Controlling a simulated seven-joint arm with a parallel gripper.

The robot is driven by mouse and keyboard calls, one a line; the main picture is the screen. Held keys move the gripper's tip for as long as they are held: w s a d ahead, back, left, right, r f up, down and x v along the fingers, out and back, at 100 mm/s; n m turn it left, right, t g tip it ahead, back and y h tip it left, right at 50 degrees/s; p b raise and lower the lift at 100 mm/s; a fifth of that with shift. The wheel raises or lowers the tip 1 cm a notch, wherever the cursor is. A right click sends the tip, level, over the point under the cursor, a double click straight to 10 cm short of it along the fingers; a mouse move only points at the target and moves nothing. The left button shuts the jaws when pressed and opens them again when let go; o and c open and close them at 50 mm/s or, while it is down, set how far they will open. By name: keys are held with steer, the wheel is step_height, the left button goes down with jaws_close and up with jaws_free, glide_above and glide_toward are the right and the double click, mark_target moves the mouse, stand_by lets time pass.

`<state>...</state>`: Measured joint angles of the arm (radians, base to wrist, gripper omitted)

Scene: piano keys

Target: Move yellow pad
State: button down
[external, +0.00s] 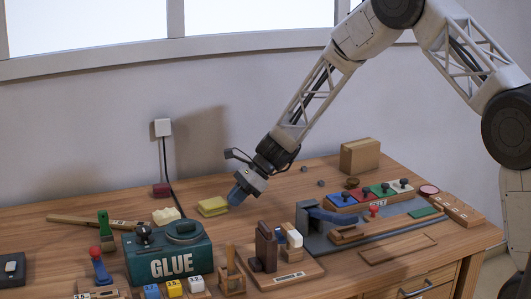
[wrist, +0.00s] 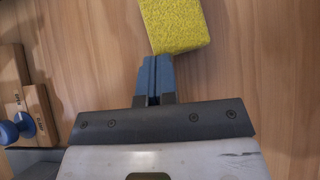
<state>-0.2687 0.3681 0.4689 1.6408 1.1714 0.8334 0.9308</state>
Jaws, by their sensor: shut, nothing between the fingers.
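The yellow pad (external: 213,206) lies flat on the wooden table, left of my gripper in the external view. In the wrist view the yellow pad (wrist: 175,25) is a rough, speckled block at the top, partly cut off by the frame edge. My gripper (external: 235,198) points down and to the left, close to the right side of the pad. In the wrist view my gripper (wrist: 155,62) has its blue fingers closed together and empty. The fingertips are right at the pad's near edge; I cannot tell whether they touch it.
A green GLUE box (external: 168,252) stands in front of the pad. A pale lump (external: 166,216) and a brush (external: 105,230) lie to its left. A wooden block stand (external: 285,270) is at front. A cardboard-colored box (external: 360,155) sits back right. Table behind the pad is clear.

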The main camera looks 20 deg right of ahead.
steer(key=shift+a, duration=0.35)
steer(key=shift+d, duration=0.15)
steer(key=shift+d, duration=0.45)
steer(key=d, duration=0.3)
steer(key=shift+d, duration=0.1)
steer(key=v, duration=0.8)
steer(key=shift+r, duration=0.1)
steer(key=shift+v, duration=0.8)
steer(key=shift+r, duration=0.1)
